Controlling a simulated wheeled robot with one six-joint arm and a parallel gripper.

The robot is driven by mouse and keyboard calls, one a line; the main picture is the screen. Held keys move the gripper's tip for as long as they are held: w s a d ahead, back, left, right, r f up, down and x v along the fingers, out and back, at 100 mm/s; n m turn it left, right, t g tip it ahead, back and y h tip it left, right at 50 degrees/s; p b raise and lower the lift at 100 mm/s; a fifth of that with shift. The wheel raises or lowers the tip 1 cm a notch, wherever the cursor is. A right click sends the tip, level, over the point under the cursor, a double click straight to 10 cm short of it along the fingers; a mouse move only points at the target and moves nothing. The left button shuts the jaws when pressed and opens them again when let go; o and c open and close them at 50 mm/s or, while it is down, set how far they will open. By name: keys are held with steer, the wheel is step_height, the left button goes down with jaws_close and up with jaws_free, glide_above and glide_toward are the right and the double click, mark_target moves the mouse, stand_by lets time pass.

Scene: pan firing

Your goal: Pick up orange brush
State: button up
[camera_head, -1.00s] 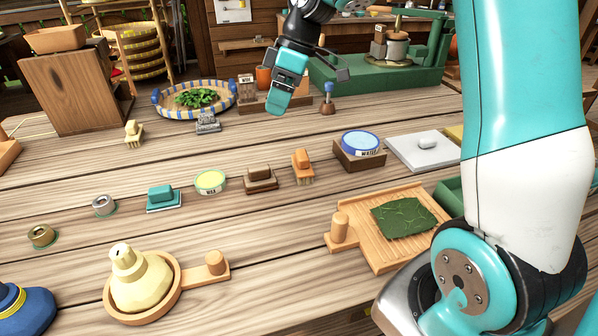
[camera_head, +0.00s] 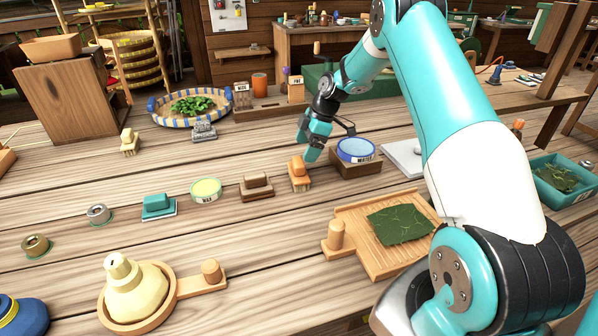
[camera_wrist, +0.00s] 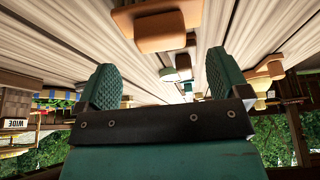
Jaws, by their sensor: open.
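The orange brush (camera_head: 299,172) stands bristles-down on the wooden table, between a brown brush and the water bowl. In the wrist view the orange brush (camera_wrist: 158,32) shows at the top, a little left of centre, ahead of the space between my fingers. My gripper (camera_head: 312,150) is just above and to the right of the orange brush in the head view, pointing down toward it. In the wrist view my gripper (camera_wrist: 163,75) has its two green fingers spread wide with nothing between them. Contact with the brush is not visible.
The water bowl (camera_head: 357,149) on its wooden block (camera_head: 350,169) is close on the right. The brown brush (camera_head: 256,187) and wax tin (camera_head: 206,189) are to the left. A wooden board (camera_head: 345,262) with a green leaf (camera_head: 400,225) lies in front. Bare table lies behind the brush.

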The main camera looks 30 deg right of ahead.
mark_target(299, 161)
steer(key=shift+p+x, duration=0.95)
steer(key=shift+x, duration=2.15)
steer(key=shift+a+r, duration=0.1)
steer(key=c, duration=1.4)
steer(key=shift+o, duration=0.2)
steer(key=shift+r, duration=0.15)
step_height(299, 161, up, 20)
steer(key=b, duration=0.2)
